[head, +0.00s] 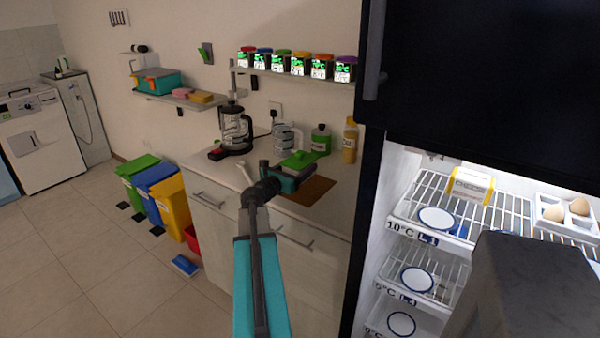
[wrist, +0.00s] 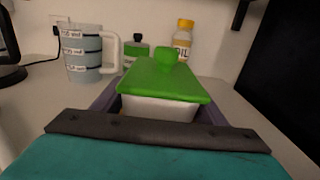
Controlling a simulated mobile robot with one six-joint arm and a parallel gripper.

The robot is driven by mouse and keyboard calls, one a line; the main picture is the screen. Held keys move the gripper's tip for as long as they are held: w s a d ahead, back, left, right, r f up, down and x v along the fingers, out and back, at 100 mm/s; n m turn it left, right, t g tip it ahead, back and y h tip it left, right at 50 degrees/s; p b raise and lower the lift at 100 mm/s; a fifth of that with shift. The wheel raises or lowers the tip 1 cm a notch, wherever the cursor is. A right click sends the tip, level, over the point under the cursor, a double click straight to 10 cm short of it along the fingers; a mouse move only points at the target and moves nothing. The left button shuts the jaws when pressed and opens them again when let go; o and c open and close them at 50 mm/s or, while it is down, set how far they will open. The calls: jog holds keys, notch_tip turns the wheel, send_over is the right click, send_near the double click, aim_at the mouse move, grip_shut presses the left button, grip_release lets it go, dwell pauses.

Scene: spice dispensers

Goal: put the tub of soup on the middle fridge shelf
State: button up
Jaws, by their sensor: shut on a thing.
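The tub of soup has a white body and a green lid with a round knob; the tub (wrist: 160,85) fills the middle of the wrist view. It also shows above the counter in the head view (head: 299,158). My gripper (head: 288,177) is shut on the tub, with dark fingers (wrist: 214,108) along its sides. I cannot tell whether the tub still touches the counter. The fridge stands open at the right, and its middle shelf (head: 450,275) carries a blue-rimmed white round mark and a label. My own body hides part of the fridge's lower right.
On the top fridge shelf (head: 478,212) are a yellow-white pack (head: 471,186) and an egg holder (head: 566,217). A measuring jug (wrist: 84,52), a green bottle (head: 320,140) and an oil bottle (head: 350,140) stand behind the tub. The dark fridge side (head: 372,210) borders the counter.

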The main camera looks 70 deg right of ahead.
jog(key=shift+w+d, duration=0.3)
jog(key=shift+d, duration=0.35)
jog(key=shift+f, duration=1.75)
jog(key=shift+f, duration=0.2)
jog(key=o, duration=1.4)
jog(key=shift+r, duration=0.2)
jog(key=shift+b+v, duration=0.5)
jog(key=shift+v, duration=5.55)
jog(key=shift+o, duration=0.3)
